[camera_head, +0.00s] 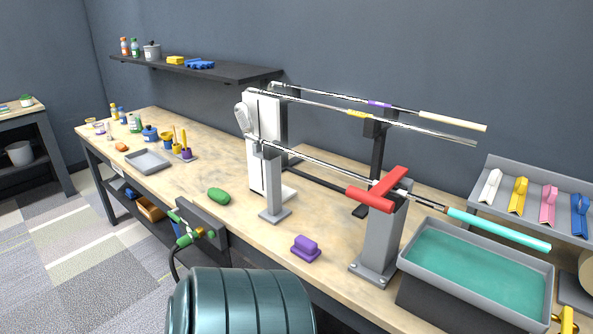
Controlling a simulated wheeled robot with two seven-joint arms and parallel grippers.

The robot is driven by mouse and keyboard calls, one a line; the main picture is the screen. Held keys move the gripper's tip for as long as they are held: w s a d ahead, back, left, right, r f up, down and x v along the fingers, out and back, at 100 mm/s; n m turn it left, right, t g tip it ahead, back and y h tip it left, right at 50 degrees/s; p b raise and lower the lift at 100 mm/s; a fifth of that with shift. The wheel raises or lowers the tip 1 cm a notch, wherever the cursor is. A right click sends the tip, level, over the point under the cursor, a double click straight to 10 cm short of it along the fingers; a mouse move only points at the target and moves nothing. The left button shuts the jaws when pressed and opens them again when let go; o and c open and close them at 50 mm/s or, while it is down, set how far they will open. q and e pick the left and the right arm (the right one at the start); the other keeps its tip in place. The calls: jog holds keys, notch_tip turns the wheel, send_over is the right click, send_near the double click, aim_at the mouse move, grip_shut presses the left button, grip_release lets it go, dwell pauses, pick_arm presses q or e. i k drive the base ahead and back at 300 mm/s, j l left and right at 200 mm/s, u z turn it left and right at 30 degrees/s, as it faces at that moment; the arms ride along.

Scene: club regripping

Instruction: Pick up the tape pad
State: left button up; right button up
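A purple block (306,247) with a raised handle-like top sits on the workbench (238,236) near its front edge, left of the grey vise post. It looks like a pad, but I cannot tell for certain that it is the tape pad. Nothing touches it. Neither of my grippers is in view.
A club shaft (318,167) with a teal grip (498,229) lies across a stand and a red-clamped vise (376,189). Teal liquid fills a grey tray (404,255) at right. A green object (219,196) lies left. A teal tank (240,303) stands in front.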

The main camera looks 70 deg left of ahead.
aim_at(305, 247)
jog(key=j+u, duration=0.1)
jog(key=u, duration=0.75)
jog(key=j+u, duration=0.15)
jog(key=u, duration=0.7)
jog(key=i+j+u, duration=0.1)
jog(key=u, duration=0.35)
